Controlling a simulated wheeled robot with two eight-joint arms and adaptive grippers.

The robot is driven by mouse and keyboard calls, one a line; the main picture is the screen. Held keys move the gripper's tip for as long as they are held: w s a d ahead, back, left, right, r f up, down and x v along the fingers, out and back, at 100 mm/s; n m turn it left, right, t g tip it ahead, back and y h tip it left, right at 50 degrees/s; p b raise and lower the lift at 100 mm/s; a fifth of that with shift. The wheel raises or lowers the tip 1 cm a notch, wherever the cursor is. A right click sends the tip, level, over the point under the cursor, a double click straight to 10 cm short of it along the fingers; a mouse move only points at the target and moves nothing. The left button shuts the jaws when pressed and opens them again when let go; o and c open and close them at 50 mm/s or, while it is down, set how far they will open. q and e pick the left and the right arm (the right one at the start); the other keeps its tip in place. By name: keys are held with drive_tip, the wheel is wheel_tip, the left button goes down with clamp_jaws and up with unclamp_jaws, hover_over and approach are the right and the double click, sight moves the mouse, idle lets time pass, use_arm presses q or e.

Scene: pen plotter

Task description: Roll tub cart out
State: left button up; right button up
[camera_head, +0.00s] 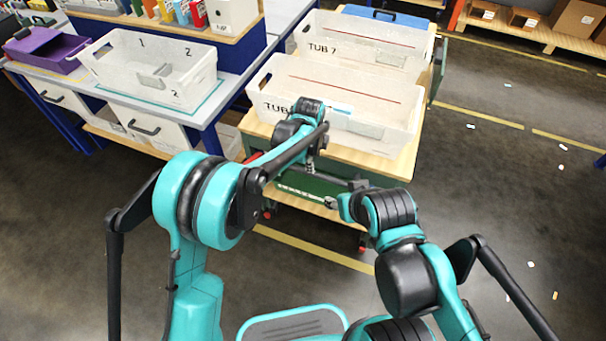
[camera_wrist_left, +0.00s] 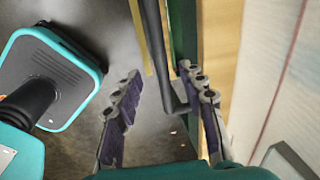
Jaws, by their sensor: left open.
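The tub cart (camera_head: 404,165) has a wooden top and green sides. It carries two white tubs, one marked TUB 7 (camera_head: 345,47) and a nearer tub (camera_head: 350,85) whose number is hidden. A dark handle bar (camera_head: 340,182) runs along its near side. My left gripper (camera_head: 312,164) points down at this bar. In the left wrist view, my left gripper (camera_wrist_left: 160,98) is open, with the bar (camera_wrist_left: 155,50) and its bent end between or just beyond the fingers. I cannot tell whether they touch.
A blue-framed workbench (camera_head: 225,92) stands close on the cart's left, with a white numbered tub (camera_head: 150,68) and a purple bin (camera_head: 45,50). Shelving with cardboard boxes (camera_head: 575,18) is at the back right. The floor right of the cart is open, with small scraps.

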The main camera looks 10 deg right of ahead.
sight(316, 173)
use_arm(q)
drive_tip(key=shift+m, duration=0.4)
drive_tip(key=b+x, duration=0.3)
drive_tip(key=x, duration=0.6)
drive_tip(key=shift+s+d+f, duration=0.1)
drive_tip(key=shift+s+d, duration=0.05)
clamp_jaws()
